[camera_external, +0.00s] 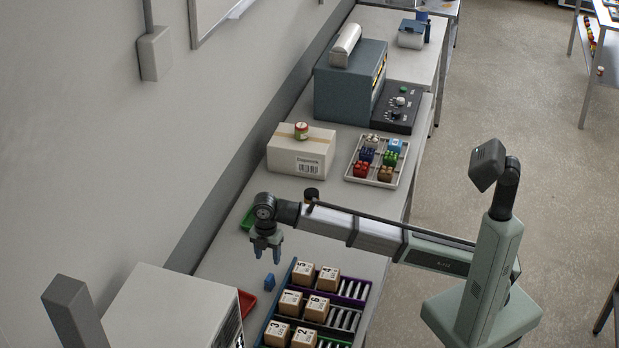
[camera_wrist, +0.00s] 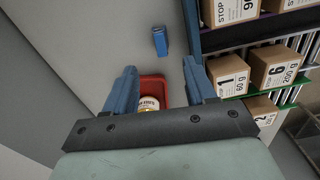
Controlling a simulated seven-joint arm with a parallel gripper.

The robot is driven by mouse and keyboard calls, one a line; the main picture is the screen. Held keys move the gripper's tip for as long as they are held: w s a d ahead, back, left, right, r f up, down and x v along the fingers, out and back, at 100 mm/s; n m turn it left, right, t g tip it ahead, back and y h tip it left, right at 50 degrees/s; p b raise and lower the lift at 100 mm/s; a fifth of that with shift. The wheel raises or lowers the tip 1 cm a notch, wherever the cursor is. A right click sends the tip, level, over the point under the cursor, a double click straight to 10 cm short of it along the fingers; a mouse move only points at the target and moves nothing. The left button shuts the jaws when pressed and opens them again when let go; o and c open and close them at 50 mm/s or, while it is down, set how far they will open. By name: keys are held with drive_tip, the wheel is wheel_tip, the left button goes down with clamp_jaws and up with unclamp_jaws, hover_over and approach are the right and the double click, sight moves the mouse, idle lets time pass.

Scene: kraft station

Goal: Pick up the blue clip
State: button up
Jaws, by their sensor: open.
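The blue clip (camera_external: 269,282) is a small blue block standing on the bench, left of the organizer with numbered boxes. It also shows in the wrist view (camera_wrist: 160,41), beyond the fingertips and between their lines. My gripper (camera_external: 267,252) is above the bench, over and slightly behind the clip in the external view, pointing down. In the wrist view my gripper (camera_wrist: 160,79) has its two blue fingers spread apart, open, with nothing between them. The clip is apart from the fingers.
A red tray (camera_external: 246,303) with a jar (camera_wrist: 149,102) lies near the clip. The organizer (camera_external: 285,284) holding several numbered boxes stands right of the clip. A green tray (camera_external: 247,219) is behind my gripper. A cardboard box (camera_external: 301,151) and a tray of coloured blocks (camera_external: 404,165) stand farther back.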

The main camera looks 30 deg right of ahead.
sight(269, 277)
wheel_tip(269, 277, down, 7)
drive_tip(key=shift+r, duration=0.15)
drive_tip(key=shift+s+f, duration=0.1)
drive_tip(key=shift+f, duration=2.45)
clamp_jaws()
